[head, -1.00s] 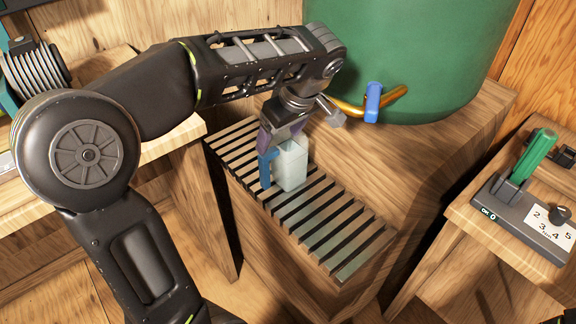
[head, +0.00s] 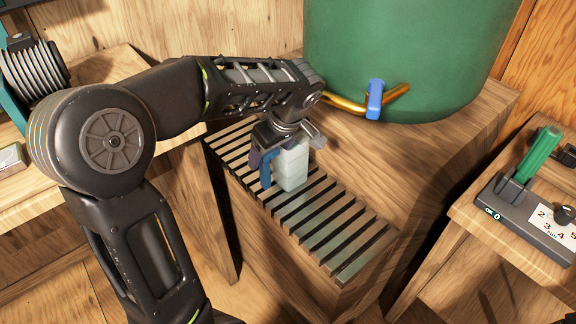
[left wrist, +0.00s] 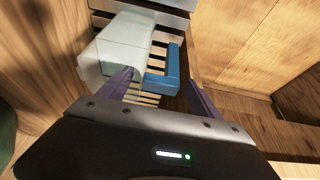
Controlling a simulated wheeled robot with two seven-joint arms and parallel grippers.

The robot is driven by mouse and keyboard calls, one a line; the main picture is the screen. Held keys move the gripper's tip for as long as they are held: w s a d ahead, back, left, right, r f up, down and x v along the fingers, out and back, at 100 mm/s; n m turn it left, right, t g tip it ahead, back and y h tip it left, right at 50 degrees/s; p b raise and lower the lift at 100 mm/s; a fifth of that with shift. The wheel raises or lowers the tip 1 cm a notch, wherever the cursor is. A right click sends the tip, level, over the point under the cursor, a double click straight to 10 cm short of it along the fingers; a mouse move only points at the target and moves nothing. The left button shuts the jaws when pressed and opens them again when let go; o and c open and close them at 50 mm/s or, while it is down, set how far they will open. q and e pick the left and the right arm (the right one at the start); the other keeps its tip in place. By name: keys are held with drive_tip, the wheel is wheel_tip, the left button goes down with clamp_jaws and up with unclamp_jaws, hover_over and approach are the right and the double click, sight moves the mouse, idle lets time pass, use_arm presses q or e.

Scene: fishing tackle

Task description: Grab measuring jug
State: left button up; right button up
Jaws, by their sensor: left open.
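The measuring jug (head: 291,169) is pale and translucent with a blue handle (head: 266,170). It stands upright on the slatted rack below the green barrel. My left gripper (head: 262,168) is right above and beside the jug, over the handle side, and hides the jug's top. In the left wrist view the jug (left wrist: 120,45) lies ahead, and its blue handle (left wrist: 168,68) sits between the two purple fingers (left wrist: 160,90). The fingers are apart, and I cannot tell whether either touches the handle. My right gripper does not show.
The slatted rack (head: 328,232) is clear in front of the jug. A green barrel (head: 400,50) with a brass pipe and blue tap (head: 375,100) stands behind. At right, a control box (head: 530,222) with a green lever (head: 532,157) sits on another bench.

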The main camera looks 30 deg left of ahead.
use_arm(q)
drive_tip(key=shift+a+f, duration=0.2)
drive_tip(key=shift+f, duration=0.35)
drive_tip(key=shift+c, duration=0.4)
clamp_jaws()
idle(0.4)
drive_tip(key=shift+w+r, duration=0.1)
